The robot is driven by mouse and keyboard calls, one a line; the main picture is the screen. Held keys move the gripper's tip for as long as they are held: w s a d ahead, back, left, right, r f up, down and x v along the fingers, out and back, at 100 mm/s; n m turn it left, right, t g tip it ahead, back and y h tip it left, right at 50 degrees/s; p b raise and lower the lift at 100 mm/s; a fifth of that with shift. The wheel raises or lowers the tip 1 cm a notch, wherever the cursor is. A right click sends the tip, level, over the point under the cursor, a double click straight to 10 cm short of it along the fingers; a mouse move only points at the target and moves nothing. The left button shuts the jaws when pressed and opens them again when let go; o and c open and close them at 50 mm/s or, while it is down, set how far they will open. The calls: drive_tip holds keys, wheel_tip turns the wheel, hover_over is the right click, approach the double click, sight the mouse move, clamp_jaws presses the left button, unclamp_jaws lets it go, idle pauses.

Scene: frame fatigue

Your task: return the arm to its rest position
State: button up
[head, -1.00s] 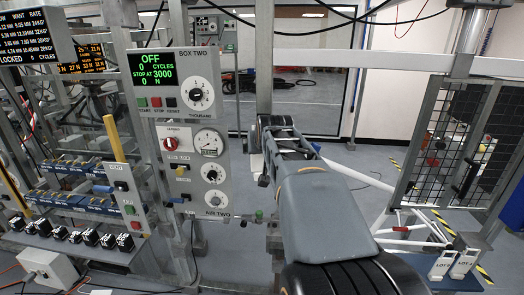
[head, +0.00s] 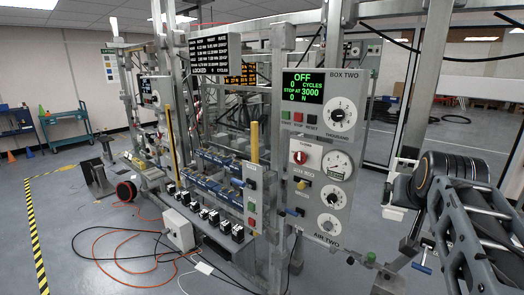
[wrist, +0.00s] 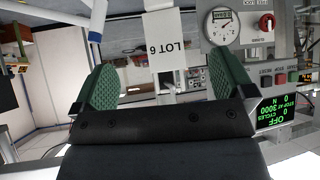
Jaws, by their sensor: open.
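My arm (head: 470,215) shows at the right edge of the head view, dark grey and bent, beside the box two panel (head: 328,150). My gripper is out of sight there. In the wrist view my gripper (wrist: 148,75) has its two green-padded fingers wide apart with nothing gripped between them. A white tag reading LOT 6 (wrist: 165,48) appears upside down beyond the gap between the fingers. Its distance from them is hard to tell.
The test rig (head: 190,150) fills the middle of the head view. Cables (head: 125,250) lie on the floor before it. Open floor with a yellow-black line (head: 37,235) is at left. A green trolley (head: 65,130) stands at the back.

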drive_tip(key=s+a+f+n+g+y, duration=0.2)
drive_tip(key=s+a+f+n, duration=0.1)
drive_tip(key=a+f, duration=0.6)
drive_tip(key=s+a+f+n+g+y, duration=0.2)
drive_tip(key=s+a+f, duration=0.2)
drive_tip(key=a+f, duration=0.5)
drive_tip(key=shift+s+a+f+n+y, duration=0.2)
drive_tip(key=shift+f+n+y, duration=0.15)
drive_tip(key=shift+f, duration=1.05)
drive_tip(key=shift+d, duration=0.1)
idle(0.8)
